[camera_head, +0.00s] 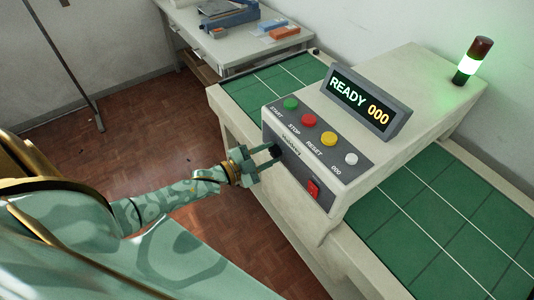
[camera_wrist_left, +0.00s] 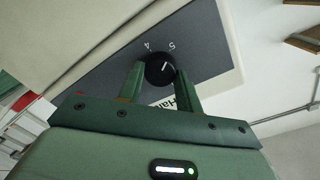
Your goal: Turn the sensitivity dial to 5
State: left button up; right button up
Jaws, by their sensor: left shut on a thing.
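The black sensitivity dial (camera_head: 276,150) sits on the dark front panel of the machine. In the left wrist view the dial (camera_wrist_left: 158,72) shows a short white pointer line on its right part, with the printed numbers 4 and 5 above it. The line leans to the side of the 5; its exact setting is hard to read. My left gripper (camera_head: 268,155) is shut on the dial, with one green finger on each side of it. The left wrist view shows the same gripper (camera_wrist_left: 160,80). My right gripper is not in view.
The panel also carries a green button (camera_head: 290,103), a red button (camera_head: 309,120), a yellow button (camera_head: 329,139), a white button (camera_head: 351,159) and a red switch (camera_head: 314,188). The display (camera_head: 365,102) reads READY 000. Green conveyor belts lie on both sides.

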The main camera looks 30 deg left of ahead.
pick_arm(q)
jog(key=shift+m, duration=0.5)
jog(key=o, duration=1)
jog(key=f+v, duration=0.1)
jog(key=v, duration=1.5)
jog(key=shift+s+r+p, duration=0.15)
jog(key=shift+r+p, duration=0.2)
jog(key=shift+r, duration=0.05)
